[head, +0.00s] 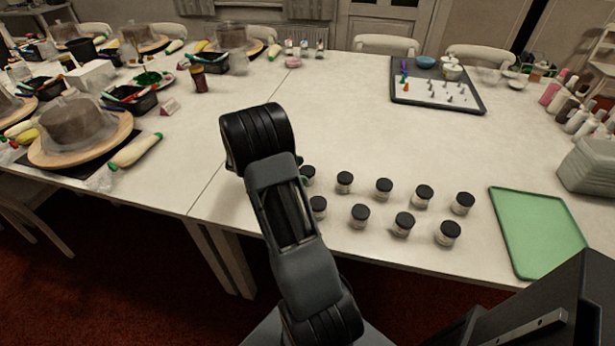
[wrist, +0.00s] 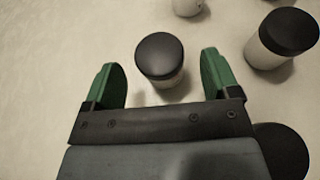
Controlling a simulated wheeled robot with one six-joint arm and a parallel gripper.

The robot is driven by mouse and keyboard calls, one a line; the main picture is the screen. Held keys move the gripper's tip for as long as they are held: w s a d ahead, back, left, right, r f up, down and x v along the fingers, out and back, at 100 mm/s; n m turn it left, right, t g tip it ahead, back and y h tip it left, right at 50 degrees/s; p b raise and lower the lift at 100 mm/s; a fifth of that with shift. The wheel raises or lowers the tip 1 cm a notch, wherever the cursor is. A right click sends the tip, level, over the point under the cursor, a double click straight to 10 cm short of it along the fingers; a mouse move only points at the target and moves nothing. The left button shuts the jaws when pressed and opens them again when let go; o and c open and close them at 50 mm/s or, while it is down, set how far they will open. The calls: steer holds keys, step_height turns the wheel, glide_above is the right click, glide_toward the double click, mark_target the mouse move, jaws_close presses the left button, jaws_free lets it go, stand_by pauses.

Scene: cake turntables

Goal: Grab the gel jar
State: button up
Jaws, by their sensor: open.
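Several small clear jars with black lids stand upright in two rows on the white table; they look alike, and I cannot tell by label which holds gel. One black-lidded jar (wrist: 160,58) stands between the tips of the green fingers of my gripper (wrist: 159,65) in the wrist view. The fingers are spread, with bare table showing on both sides of the jar.
Another jar (wrist: 282,38) stands close to the right finger, and a black lid (wrist: 280,150) shows below it. A green tray (head: 540,232) lies right of the jars. A dark tray (head: 437,102) with piping tips lies farther back. The table between is clear.

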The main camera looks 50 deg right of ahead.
mark_target(301, 170)
steer(key=shift+x, duration=1.6)
steer(key=shift+c, duration=0.3)
steer(key=c, duration=1)
steer(key=shift+r, duration=0.1)
